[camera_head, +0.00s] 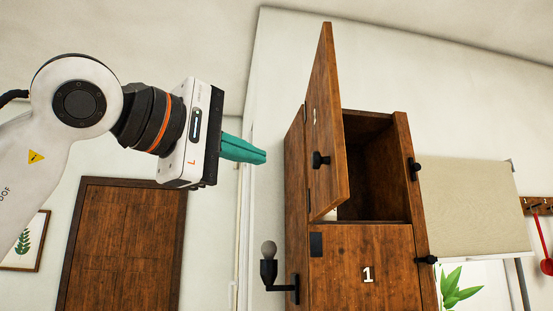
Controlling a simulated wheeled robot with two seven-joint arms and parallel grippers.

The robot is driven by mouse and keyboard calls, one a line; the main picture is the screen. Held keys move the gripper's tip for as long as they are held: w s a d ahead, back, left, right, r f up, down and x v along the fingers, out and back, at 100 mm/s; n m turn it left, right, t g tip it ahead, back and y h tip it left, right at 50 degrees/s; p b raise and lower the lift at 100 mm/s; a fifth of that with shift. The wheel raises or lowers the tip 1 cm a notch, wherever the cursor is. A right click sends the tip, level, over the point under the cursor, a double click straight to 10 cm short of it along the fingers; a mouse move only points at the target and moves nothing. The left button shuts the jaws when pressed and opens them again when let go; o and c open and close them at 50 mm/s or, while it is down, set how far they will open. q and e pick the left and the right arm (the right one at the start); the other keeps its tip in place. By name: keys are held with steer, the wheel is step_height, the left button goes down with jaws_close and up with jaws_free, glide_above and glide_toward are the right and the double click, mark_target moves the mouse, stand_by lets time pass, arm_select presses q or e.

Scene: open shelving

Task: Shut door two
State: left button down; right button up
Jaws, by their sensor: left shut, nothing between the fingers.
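The upper cabinet door (327,120) is dark wood with a black knob (321,160) and a partly visible white marking on its face, too edge-on to read. It hangs open from its left side and swings out toward me. The compartment behind it (380,170) shows as an open, dark, empty-looking space. Below it, a door marked 1 (366,273) is closed. My left gripper (262,156) has teal fingers, shut and empty, pointing right. It is left of the open door, apart from it. My right gripper is not in view.
A wall lamp (268,268) with a bulb sticks out at the cabinet's lower left. Black knobs (415,169) show on the cabinet's right side. A brown room door (124,245) is at the back left. A beige blind (474,205) hangs at right. Open air lies between gripper and cabinet.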

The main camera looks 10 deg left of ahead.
arm_select(q)
steer(key=p, duration=0.4)
glide_toward(333, 175)
steer(key=w, duration=0.4)
steer(key=d, duration=0.3)
steer(key=shift+w+d+p, duration=0.2)
steer(key=shift+p, duration=0.2)
steer(key=shift+a, duration=0.1)
